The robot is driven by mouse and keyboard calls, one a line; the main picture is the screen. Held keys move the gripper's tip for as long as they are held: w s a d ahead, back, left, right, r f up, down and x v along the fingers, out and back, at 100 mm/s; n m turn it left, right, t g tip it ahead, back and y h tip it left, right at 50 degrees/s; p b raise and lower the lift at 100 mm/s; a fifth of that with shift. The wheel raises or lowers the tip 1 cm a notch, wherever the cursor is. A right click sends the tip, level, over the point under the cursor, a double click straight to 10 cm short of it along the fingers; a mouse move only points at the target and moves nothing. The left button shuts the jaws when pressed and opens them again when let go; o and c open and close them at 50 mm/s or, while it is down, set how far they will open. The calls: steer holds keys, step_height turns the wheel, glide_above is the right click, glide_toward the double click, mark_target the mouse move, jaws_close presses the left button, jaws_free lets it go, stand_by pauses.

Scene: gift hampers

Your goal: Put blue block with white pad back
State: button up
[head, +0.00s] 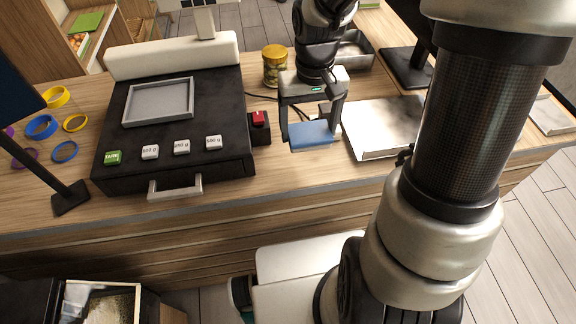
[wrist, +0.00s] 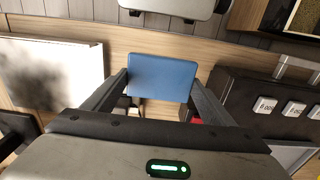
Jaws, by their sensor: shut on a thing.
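The blue block (head: 311,134) is a flat, rectangular piece between the two fingers of my gripper (head: 310,129), over the counter right of the black register-like machine. In the wrist view, the blue block (wrist: 162,78) spans the gap between the fingertips of my gripper (wrist: 161,82), its broad blue face toward the camera. My gripper is shut on it. No white pad shows clearly; the block's underside is hidden. I cannot tell whether the block touches the counter.
The black machine (head: 225,100) with labelled keys stands left, beside a small dark holder with a red top (head: 259,119). A pale metal tray (head: 383,128) lies close right. A jar with a yellow lid (head: 274,66) stands behind. Coloured rings (head: 41,127) lie far left. Counter front edge is near.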

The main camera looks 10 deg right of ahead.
steer(key=shift+s+a+f, duration=0.15)
steer(key=shift+a, duration=0.25)
step_height(320, 180, down, 10)
steer(key=shift+r+b, duration=0.1)
steer(key=shift+b, duration=0.2)
steer(key=shift+f, duration=0.2)
steer(key=o, duration=1)
steer(key=shift+r, duration=0.1)
step_height(320, 180, up, 12)
steer(key=shift+r+p, duration=0.15)
steer(key=shift+p, duration=0.35)
